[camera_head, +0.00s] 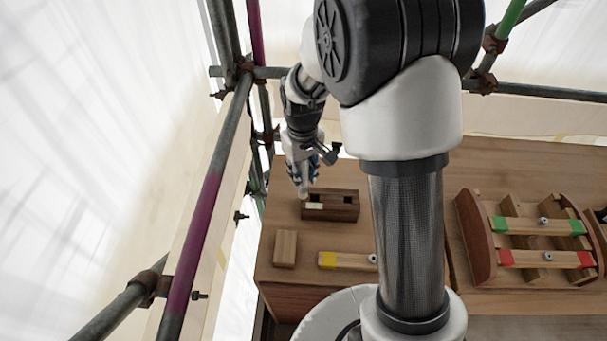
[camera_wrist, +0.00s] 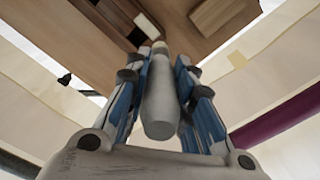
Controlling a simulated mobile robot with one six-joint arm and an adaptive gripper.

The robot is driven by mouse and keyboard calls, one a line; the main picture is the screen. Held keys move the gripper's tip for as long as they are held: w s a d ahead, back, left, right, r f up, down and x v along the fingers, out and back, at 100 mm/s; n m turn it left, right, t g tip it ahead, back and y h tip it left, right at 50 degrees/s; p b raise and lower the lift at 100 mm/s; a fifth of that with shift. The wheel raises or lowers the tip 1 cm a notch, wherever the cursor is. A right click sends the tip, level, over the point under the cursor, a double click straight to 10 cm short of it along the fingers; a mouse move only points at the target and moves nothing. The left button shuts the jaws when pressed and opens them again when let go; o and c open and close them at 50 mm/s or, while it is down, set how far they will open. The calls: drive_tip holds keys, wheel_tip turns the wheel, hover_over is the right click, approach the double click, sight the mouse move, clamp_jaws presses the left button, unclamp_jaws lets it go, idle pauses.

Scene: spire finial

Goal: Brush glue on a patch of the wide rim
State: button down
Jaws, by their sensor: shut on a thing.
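My gripper (camera_head: 301,178) is shut on a smooth pale grey tool (camera_wrist: 161,100), rounded at the near end, with a cream tip (camera_wrist: 160,47). I take it for the glue brush. In the head view its pale tip (camera_head: 303,193) points down just beside the left end of a dark wooden box (camera_head: 343,213). The box has dark openings in its top and a pale patch (camera_head: 314,206) at its left. I cannot tell from these views whether the tip touches anything, nor which part is the wide rim.
A light wooden block (camera_head: 285,248) and a bar with a yellow end (camera_head: 340,261) lie on the wooden table (camera_head: 290,178). At right stands a curved-sided wooden cradle (camera_head: 477,238) with green-ended and red-ended bars. Scaffold poles (camera_head: 205,215) stand close at left.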

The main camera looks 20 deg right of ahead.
sight(303, 166)
drive_tip(key=shift+r+p, duration=0.9)
drive_tip(key=shift+r, duration=0.65)
drive_tip(key=shift+f, duration=0.1)
